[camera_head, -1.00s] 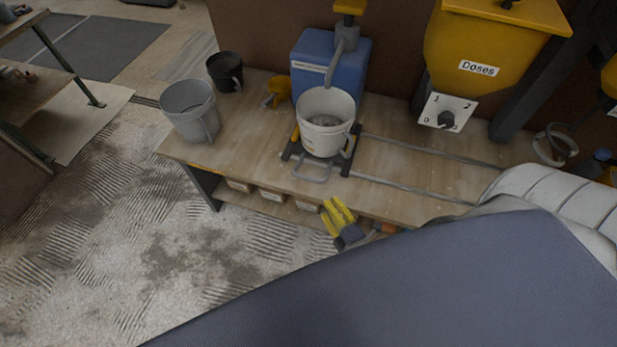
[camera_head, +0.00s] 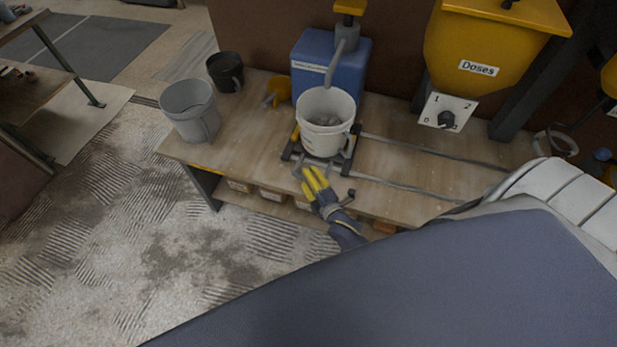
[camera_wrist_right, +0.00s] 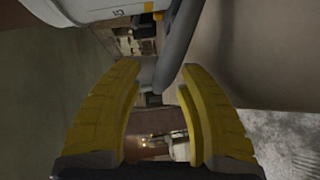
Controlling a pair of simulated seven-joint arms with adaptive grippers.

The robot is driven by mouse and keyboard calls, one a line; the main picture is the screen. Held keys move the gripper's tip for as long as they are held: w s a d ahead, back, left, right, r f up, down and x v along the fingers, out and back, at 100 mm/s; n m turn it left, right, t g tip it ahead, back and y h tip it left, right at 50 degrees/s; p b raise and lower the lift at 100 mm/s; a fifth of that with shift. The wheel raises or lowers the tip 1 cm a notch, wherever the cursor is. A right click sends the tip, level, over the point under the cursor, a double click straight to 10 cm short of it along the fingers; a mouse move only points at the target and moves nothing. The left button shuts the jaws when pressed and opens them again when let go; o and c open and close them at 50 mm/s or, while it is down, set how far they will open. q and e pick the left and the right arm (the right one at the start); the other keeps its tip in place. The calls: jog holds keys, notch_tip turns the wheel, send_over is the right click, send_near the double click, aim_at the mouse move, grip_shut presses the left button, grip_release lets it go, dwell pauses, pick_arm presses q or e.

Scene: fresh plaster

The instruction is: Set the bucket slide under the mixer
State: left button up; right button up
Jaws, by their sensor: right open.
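A white bucket (camera_head: 325,125) with grey contents stands on the black bucket slide (camera_head: 290,152), which sits on two rails (camera_head: 410,185) along the wooden bench. The slide's grey front handle (camera_head: 298,171) points toward the bench's near edge. My right gripper (camera_head: 312,178), with yellow fingers, is at this handle and partly covers it. In the right wrist view the fingers (camera_wrist_right: 160,85) are apart, with a grey bar (camera_wrist_right: 178,50) just beyond and between their tips; I cannot tell whether they touch it. The bucket (camera_wrist_right: 90,8) shows at the upper left there. My left gripper is not seen.
A yellow hopper labelled "Doses" (camera_head: 490,50) with a dial hangs over the rails at right. A grey bucket (camera_head: 190,112), a black pail (camera_head: 225,72) and a yellow scoop (camera_head: 279,92) stand at left.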

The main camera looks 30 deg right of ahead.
jog(key=shift+w, duration=0.15)
grip_shut()
dwell(0.4)
